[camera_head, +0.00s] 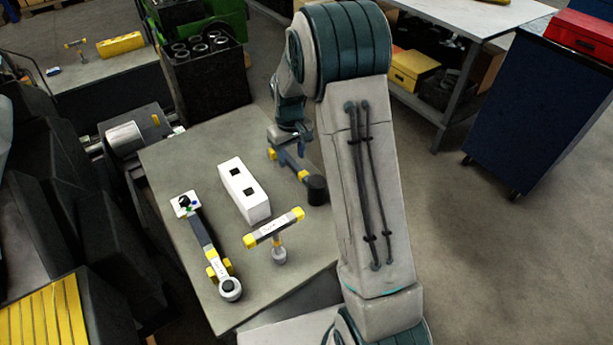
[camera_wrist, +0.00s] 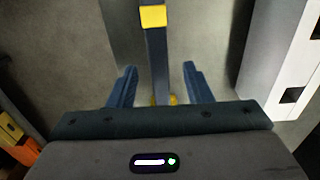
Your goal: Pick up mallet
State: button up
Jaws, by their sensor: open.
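The mallet lies on the grey workbench (camera_head: 200,150), with a black cylindrical head (camera_head: 318,190) and a dark blue handle with yellow bands. In the wrist view its handle (camera_wrist: 157,55) runs upright through the middle, with a yellow band near the top. My gripper (camera_wrist: 160,75) is open. Its two blue fingers stand on either side of the handle, with a gap on each side. In the head view my gripper (camera_head: 288,150) is at the far end of the handle and partly hides it. The mallet's head is out of the wrist view.
A white block (camera_head: 244,190) with square black holes lies beside the mallet; it also shows in the wrist view (camera_wrist: 270,50). A T-handled tool (camera_head: 274,228) and a long wrench-like tool (camera_head: 207,245) lie nearer the front and left. A black crate (camera_head: 205,85) stands behind the bench.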

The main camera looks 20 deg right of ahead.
aim_at(292, 161)
jog(key=shift+f, duration=1.6)
jog(key=shift+w, duration=0.1)
grip_shut()
